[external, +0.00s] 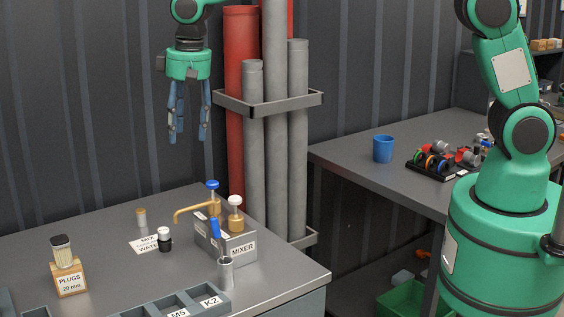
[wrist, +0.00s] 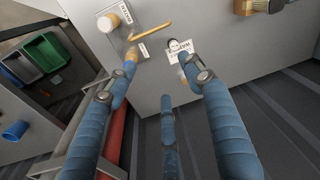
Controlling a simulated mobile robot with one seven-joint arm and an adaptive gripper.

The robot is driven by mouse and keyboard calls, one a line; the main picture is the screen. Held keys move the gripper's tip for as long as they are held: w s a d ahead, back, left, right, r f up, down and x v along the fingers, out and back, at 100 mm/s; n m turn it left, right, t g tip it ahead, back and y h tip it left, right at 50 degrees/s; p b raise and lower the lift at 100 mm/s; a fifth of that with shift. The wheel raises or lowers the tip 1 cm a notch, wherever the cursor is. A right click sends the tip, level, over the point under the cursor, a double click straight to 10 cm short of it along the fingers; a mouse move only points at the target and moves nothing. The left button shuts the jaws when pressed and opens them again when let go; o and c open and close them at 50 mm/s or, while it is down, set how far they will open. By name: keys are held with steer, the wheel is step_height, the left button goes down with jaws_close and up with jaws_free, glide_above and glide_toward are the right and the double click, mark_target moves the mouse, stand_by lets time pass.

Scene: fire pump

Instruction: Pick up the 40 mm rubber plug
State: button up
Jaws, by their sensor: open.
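My gripper (external: 188,136) is open and empty, with its blue fingers pointing down, high above the back of the grey bench. In the wrist view its fingers (wrist: 160,68) spread over the bench's back edge. A wooden block (external: 70,282) labelled "PLUGS 20 mm" stands at the bench's left, with a ridged dark piece with a pale top (external: 61,249) upright on it. No plug marked 40 mm can be read. A small black-and-white piece (external: 164,239) and a tan-topped cylinder (external: 141,217) stand near a white label card (external: 146,246).
The mixer box (external: 231,247) with brass spout (external: 188,212) and blue-handled valve stands right of the label card. Grey compartment trays (external: 180,302) line the front edge. Racked vertical pipes (external: 253,125) rise behind the bench. A blue cup (external: 383,149) stands on the other table.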

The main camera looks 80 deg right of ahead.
steer(key=m+g+p, duration=0.1)
steer(key=p, duration=0.2)
glide_above(163, 230)
step_height(163, 230, down, 17)
steer(key=shift+a+r+m, duration=0.1)
steer(key=shift+a+m, duration=0.15)
steer(key=shift+m, duration=0.05)
steer(key=shift+d+f, duration=0.1)
steer(key=shift+f, duration=4.15)
steer(key=shift+f, duration=0.15)
steer(key=shift+d+f, duration=0.15)
steer(key=shift+f, duration=2.3)
jaws_close()
